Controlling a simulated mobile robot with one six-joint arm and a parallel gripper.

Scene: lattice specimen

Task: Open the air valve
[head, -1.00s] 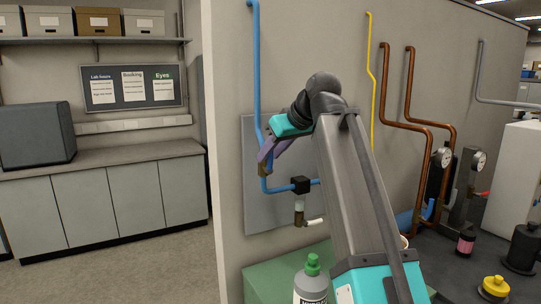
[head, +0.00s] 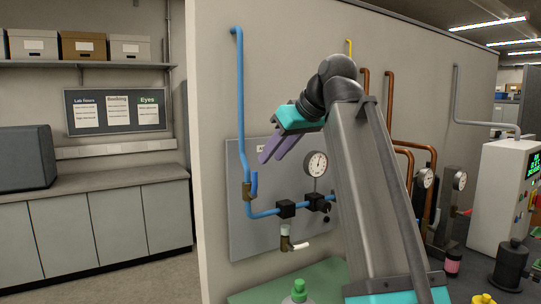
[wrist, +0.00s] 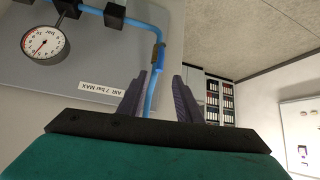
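The air valve is a brass body (head: 246,191) on the blue pipe (head: 240,120), with a blue lever (head: 254,183) lying upright, roughly along the pipe. The lever also shows in the wrist view (wrist: 160,55), just beyond the fingertips. My gripper (head: 265,157) has purple fingers and is up and right of the lever in the head view. In the wrist view the fingers (wrist: 159,76) are apart with nothing gripped between them. The pressure gauge (head: 316,164) is on the same pipe line, its needle off the vertical.
A grey panel (head: 240,235) backs the pipework, with a label reading AIR 7 bar MAX (wrist: 101,89). A small brass drain tap (head: 285,240) sits below. Copper pipes (head: 391,110) and more gauges stand right. A green-capped bottle (head: 298,292) is at the front.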

